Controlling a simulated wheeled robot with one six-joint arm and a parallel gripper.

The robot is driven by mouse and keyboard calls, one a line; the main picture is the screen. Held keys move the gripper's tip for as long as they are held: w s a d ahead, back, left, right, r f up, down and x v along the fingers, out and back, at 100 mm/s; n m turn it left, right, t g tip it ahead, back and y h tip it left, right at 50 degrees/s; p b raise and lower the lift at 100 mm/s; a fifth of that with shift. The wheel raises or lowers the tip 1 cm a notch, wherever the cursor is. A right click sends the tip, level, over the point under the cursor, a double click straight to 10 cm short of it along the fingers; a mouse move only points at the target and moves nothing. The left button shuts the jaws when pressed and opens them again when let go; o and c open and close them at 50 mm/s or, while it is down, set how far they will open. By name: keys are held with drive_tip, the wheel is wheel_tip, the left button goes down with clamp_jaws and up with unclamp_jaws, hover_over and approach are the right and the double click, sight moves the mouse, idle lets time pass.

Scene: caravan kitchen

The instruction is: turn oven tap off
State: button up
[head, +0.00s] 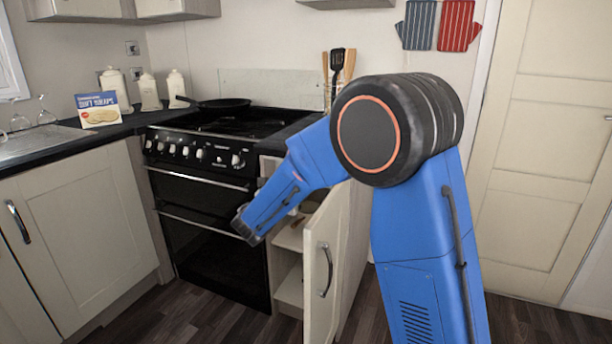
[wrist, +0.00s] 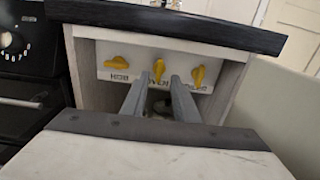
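Three yellow taps sit in a row on a pale panel inside the open cupboard in the wrist view. The left tap (wrist: 123,65) lies about level, the middle tap (wrist: 158,69) stands upright, and the right tap (wrist: 197,76) stands near upright with a slight tilt. The labels below are partly hidden by my fingers; the middle one, behind them, cannot be fully read. My gripper (wrist: 158,84) is open and empty, its two fingers apart and pointing at the panel just below the middle tap. The head view does not show the taps.
The cupboard door (head: 328,264) stands open beside my arm. The black cooker (head: 205,190) is left of the cupboard, and it also shows in the wrist view (wrist: 22,60). A dark worktop edge (wrist: 170,22) overhangs the taps. A pan (head: 222,103) sits on the hob.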

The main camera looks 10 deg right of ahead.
drive_tip(key=x, duration=0.8)
drive_tip(key=shift+w, duration=0.2)
drive_tip(key=shift+d, duration=0.15)
clamp_jaws()
